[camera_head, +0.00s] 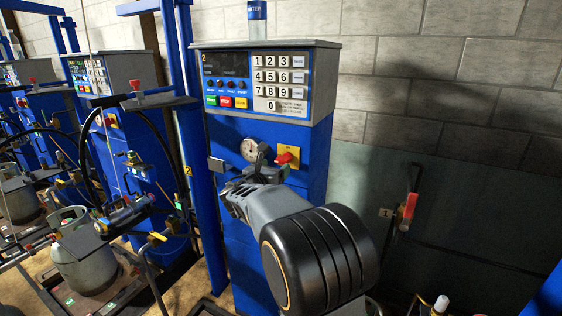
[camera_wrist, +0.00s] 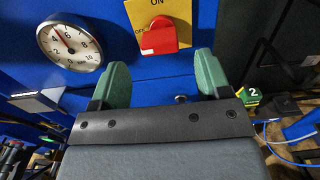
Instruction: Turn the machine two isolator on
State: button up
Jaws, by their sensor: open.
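The isolator is a red knob (camera_head: 284,158) on a yellow plate (camera_head: 294,151), on the blue front of the machine marked 2 (camera_head: 262,75). In the wrist view the red knob (camera_wrist: 158,38) is at top centre, with ON above it and OFF at its left; its handle appears tilted toward the OFF side. My gripper (camera_wrist: 162,77) is open and empty, its two green fingers spread. The knob lies ahead of the fingers and between them in the picture, with no contact visible. In the head view my gripper (camera_head: 256,172) is just left of and below the knob.
A round dial gauge (camera_wrist: 68,42) is left of the knob, and a metal bracket (camera_head: 216,164) sticks out beside the gauge. A blue post (camera_head: 191,130) stands at left. Another scale with a gas cylinder (camera_head: 83,258) is farther left. A red-handled valve (camera_head: 409,209) is at right.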

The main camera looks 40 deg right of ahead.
aim_at(280, 163)
jog(key=shift+x, duration=2.35)
jog(key=c, duration=0.9)
